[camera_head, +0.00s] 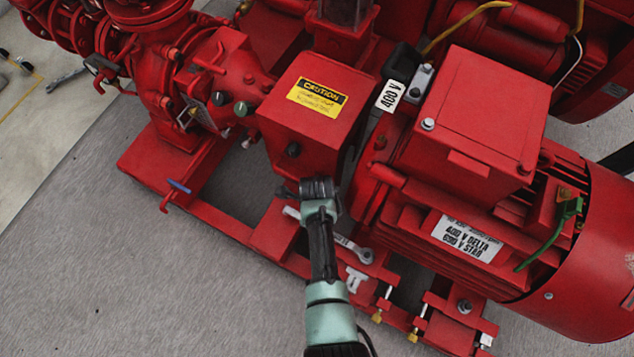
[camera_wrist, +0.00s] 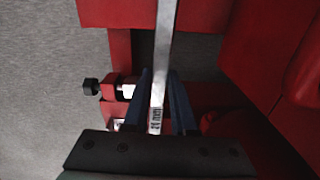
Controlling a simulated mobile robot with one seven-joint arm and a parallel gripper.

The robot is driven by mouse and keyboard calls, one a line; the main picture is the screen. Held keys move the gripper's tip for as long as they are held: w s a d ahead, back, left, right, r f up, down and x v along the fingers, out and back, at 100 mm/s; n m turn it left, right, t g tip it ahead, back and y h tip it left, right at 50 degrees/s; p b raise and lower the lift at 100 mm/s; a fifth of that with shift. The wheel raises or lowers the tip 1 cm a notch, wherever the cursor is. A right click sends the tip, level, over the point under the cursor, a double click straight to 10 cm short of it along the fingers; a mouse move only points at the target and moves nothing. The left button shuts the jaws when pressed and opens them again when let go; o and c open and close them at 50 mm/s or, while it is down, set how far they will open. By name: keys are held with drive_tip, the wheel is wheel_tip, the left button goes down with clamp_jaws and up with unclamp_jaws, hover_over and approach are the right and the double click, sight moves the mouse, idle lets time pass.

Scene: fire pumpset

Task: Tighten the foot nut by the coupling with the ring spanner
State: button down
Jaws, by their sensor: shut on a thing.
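The ring spanner (camera_head: 345,243) is a pale steel bar that passes behind my arm in the head view. Its right end (camera_head: 365,256) lies low by the motor's near foot, on the coupling side. I cannot tell whether the ring is around a nut; the foot nut there is not clearly visible. In the wrist view the spanner (camera_wrist: 163,45) runs from the top edge down between the blue fingers of my gripper (camera_wrist: 160,78), which is shut on it. A size marking shows near its lower end. In the head view the fingers are hidden below my wrist.
The red coupling guard (camera_head: 302,115) with a caution label stands just behind my wrist. The red motor (camera_head: 520,215) is to the right; another foot nut (camera_head: 464,306) shows there. A black-headed bolt (camera_wrist: 92,87) sits on a red bracket left of my fingers.

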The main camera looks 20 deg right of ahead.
drive_tip(key=shift+r, duration=0.15)
drive_tip(key=shift+r+p, duration=2.45)
drive_tip(key=shift+p, duration=0.25)
drive_tip(key=shift+f, duration=0.2)
drive_tip(key=shift+s+a+f+n+b, duration=0.1)
drive_tip(key=shift+a+f+n+b, duration=0.05)
drive_tip(key=shift+f+b, duration=0.35)
drive_tip(key=shift+s+a+f+n+b, duration=0.15)
drive_tip(key=shift+f+b, duration=0.2)
drive_tip(key=shift+f, duration=0.2)
drive_tip(key=shift+f+b, duration=1.15)
drive_tip(key=shift+f, duration=0.25)
drive_tip(key=shift+s+a+n+p, duration=0.2)
drive_tip(key=shift+a+n+p, duration=0.05)
drive_tip(key=shift+n+p, duration=0.1)
drive_tip(key=shift+r, duration=0.2)
